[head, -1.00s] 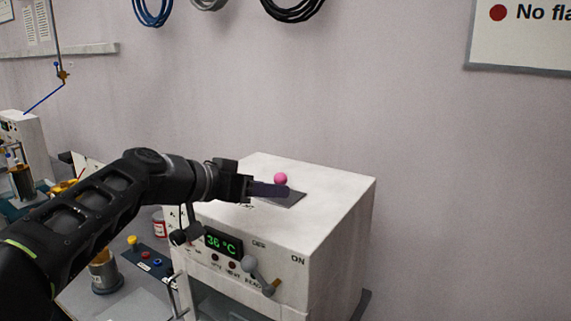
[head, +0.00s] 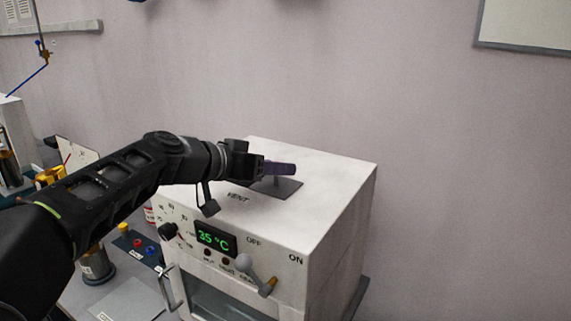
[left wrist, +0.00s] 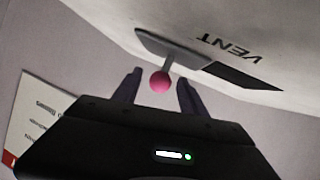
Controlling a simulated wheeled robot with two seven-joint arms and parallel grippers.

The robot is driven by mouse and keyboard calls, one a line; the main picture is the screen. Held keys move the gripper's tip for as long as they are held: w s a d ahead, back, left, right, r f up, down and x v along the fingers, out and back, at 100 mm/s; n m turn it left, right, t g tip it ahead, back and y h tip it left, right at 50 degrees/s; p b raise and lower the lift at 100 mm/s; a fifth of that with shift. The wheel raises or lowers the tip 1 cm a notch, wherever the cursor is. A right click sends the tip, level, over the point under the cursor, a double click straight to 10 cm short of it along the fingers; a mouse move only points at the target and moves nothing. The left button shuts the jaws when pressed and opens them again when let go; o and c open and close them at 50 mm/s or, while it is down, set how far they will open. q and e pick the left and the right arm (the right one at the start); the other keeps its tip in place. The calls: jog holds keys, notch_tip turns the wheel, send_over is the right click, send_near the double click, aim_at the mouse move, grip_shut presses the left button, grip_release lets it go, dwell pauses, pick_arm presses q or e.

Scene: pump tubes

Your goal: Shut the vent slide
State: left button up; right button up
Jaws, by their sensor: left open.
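The vent slide is a flat grey plate (head: 285,188) on top of the white oven (head: 325,185). In the left wrist view, the slide plate (left wrist: 160,42) carries a thin post ending in a round pink knob (left wrist: 159,83). A dark vent opening (left wrist: 242,75) shows beside the plate, near the VENT lettering. My left gripper (head: 288,168) is open above the plate, and its fingers hide the knob in the head view. In the left wrist view, the knob sits between the two fingers, with a gap visible on each side. My right gripper is not in view.
The oven front has a green display (head: 215,238) reading 35 °C and a grey lever (head: 256,273). A wall stands behind the oven. Left of it are a metal cylinder (head: 97,265) and a small panel with coloured buttons (head: 138,243). The oven top right of the slide is clear.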

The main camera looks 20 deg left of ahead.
aim_at(285, 180)
pick_arm(q)
jog(key=shift+p+x, duration=0.55)
jog(key=shift+x, duration=1.35)
grip_shut()
jog(key=shift+a, duration=0.1)
